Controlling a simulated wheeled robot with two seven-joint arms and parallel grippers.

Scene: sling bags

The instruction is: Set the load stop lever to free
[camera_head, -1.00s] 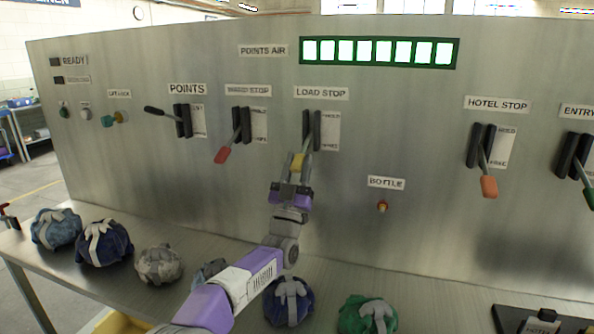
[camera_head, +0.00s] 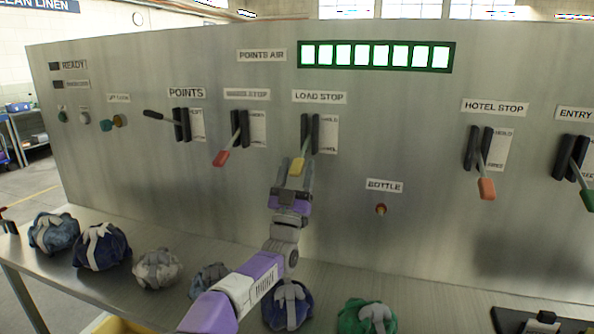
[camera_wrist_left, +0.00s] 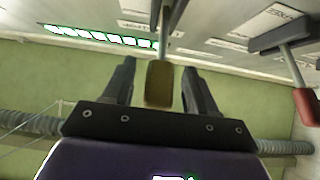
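The load stop lever (camera_head: 299,162) has a yellow handle and stands under the LOAD STOP label (camera_head: 319,97). Its handle hangs downward from a dark slotted mount (camera_head: 309,132). My left gripper (camera_head: 295,173) is at the handle, coming from below. In the left wrist view the yellow handle (camera_wrist_left: 160,83) is between the two fingers of the left gripper (camera_wrist_left: 160,85), with a gap on each side. The fingers are open and not closed on it. The small plate beside the lever is too blurred to read fully. My right gripper is not in view.
A red-handled lever (camera_head: 222,157) is to the left, and an orange-handled hotel stop lever (camera_head: 486,188) is to the right. A bottle button (camera_head: 381,209) is low on the panel. Several bundled bags, one of them green (camera_head: 366,316), lie along the ledge below.

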